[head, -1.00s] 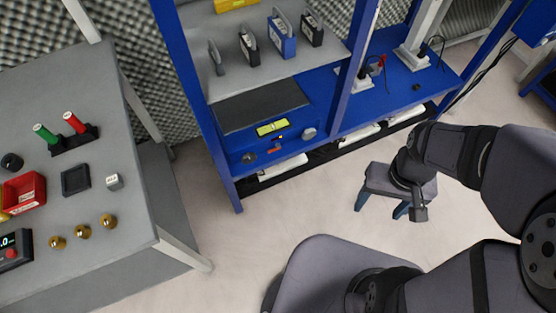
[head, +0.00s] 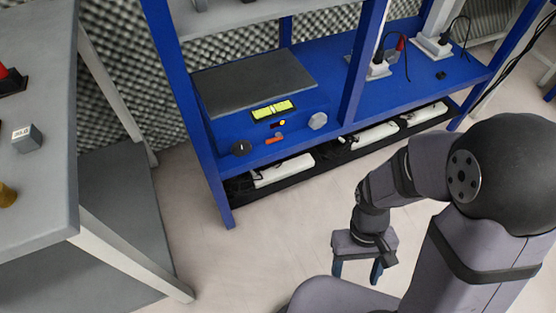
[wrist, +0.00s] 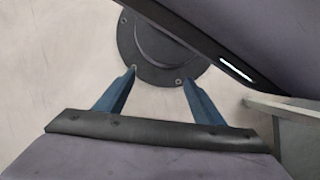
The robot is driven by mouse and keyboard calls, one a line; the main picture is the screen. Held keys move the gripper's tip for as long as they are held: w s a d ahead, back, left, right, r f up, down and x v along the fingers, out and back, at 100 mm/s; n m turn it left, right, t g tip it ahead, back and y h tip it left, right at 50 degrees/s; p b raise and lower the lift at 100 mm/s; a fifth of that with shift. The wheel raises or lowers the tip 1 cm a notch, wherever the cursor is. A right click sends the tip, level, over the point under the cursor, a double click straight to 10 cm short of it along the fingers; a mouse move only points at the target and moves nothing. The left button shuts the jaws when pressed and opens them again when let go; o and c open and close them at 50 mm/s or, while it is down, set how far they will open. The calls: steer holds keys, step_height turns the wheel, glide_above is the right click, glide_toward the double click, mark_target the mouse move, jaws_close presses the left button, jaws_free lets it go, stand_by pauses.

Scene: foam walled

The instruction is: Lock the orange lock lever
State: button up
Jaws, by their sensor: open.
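The orange lock lever (head: 275,140) is a small orange bar on the front of a blue box-shaped device (head: 225,131) with a grey top, low on the blue shelf rack. A yellow-green display (head: 273,109) sits above the lever. A black round knob (head: 241,148) is to its left and a light grey knob (head: 317,121) to its right. My gripper (head: 357,272) hangs over the floor, right of and in front of the device, well apart from it. In the wrist view its two blue fingers (wrist: 153,92) are spread with nothing between them.
A grey table (head: 45,200) with a small grey cube (head: 27,139) stands at left. Blue rack posts (head: 362,75) rise beside the device. White power strips (head: 283,171) lie on the black bottom shelf. The floor (head: 250,255) before the rack is open.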

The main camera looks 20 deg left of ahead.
step_height(320, 180, down, 13)
steer(key=a+n+b, duration=0.1)
steer(key=b, duration=0.6)
steer(key=n+t+y+b, duration=0.3)
steer(key=t+y+b, duration=0.4)
steer(key=t+y, duration=0.9)
glide_toward(275, 140)
steer(key=h, duration=0.1)
steer(key=shift+t, duration=0.3)
steer(key=shift+s+a+b+x, duration=0.1)
steer(key=shift+b+x, duration=0.45)
steer(key=shift+x, duration=1.4)
steer(key=shift+s+a+b+x, duration=0.15)
steer(key=shift+b+x, duration=0.35)
steer(key=shift+x, duration=1.5)
steer(key=shift+r, duration=0.25)
steer(key=c, duration=1)
